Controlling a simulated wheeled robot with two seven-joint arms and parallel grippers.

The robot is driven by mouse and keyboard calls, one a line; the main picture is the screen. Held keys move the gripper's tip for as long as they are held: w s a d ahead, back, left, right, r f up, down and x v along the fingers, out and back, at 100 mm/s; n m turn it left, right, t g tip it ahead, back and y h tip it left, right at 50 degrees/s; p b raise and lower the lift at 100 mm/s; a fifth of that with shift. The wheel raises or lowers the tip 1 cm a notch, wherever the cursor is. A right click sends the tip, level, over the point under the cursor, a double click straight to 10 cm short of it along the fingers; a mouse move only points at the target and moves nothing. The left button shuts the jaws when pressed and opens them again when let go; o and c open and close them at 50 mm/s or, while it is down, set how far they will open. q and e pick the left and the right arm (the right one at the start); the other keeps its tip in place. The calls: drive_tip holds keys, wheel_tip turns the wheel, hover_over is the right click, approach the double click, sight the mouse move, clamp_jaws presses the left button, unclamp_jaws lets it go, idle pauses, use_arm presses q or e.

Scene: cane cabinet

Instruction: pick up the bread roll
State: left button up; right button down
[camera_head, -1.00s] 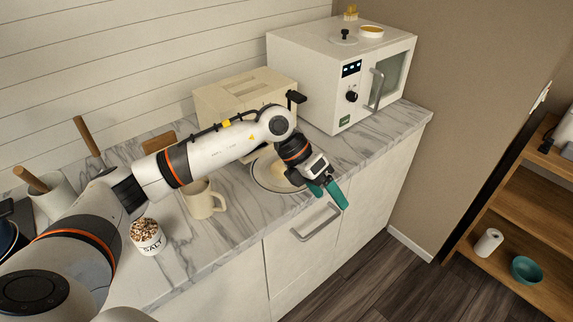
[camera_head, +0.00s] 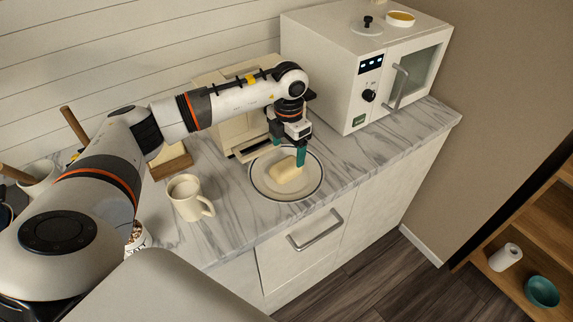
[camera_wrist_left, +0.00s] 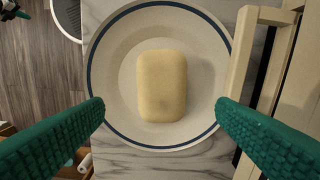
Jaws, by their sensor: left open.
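The bread roll (camera_head: 286,169) is a pale yellow rounded block lying on a white plate with a dark blue rim (camera_head: 263,190) on the marble counter. My left gripper (camera_head: 288,158) points down over the plate, with its green fingers apart and nothing between them. In the left wrist view the roll (camera_wrist_left: 162,85) lies between the two open green fingers (camera_wrist_left: 160,115), with a gap on each side. I cannot tell how far above the roll the fingertips are. My right gripper is not in view.
A cream toaster (camera_head: 245,127) stands close behind the plate. A white microwave (camera_head: 335,75) is at the back right. A cream mug (camera_head: 186,198) stands left of the plate. The counter right of the plate (camera_head: 375,150) is clear.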

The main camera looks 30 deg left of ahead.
sight(288, 163)
use_arm(q)
drive_tip(key=shift+w+f, duration=0.1)
drive_tip(key=shift+f, duration=0.35)
drive_tip(key=shift+w+f, duration=0.1)
drive_tip(key=shift+f, duration=0.2)
drive_tip(key=shift+f+p, duration=0.95)
drive_tip(key=shift+p, duration=0.05)
drive_tip(key=shift+s+a+f+p, duration=0.1)
drive_tip(key=shift+f+p, duration=0.05)
drive_tip(key=shift+f, duration=0.45)
drive_tip(key=shift+s+f+p, duration=0.1)
drive_tip(key=shift+f+p, duration=0.05)
drive_tip(key=shift+f, duration=0.75)
drive_tip(key=shift+w+f, duration=0.1)
drive_tip(key=shift+c, duration=0.3)
drive_tip(key=c, duration=1)
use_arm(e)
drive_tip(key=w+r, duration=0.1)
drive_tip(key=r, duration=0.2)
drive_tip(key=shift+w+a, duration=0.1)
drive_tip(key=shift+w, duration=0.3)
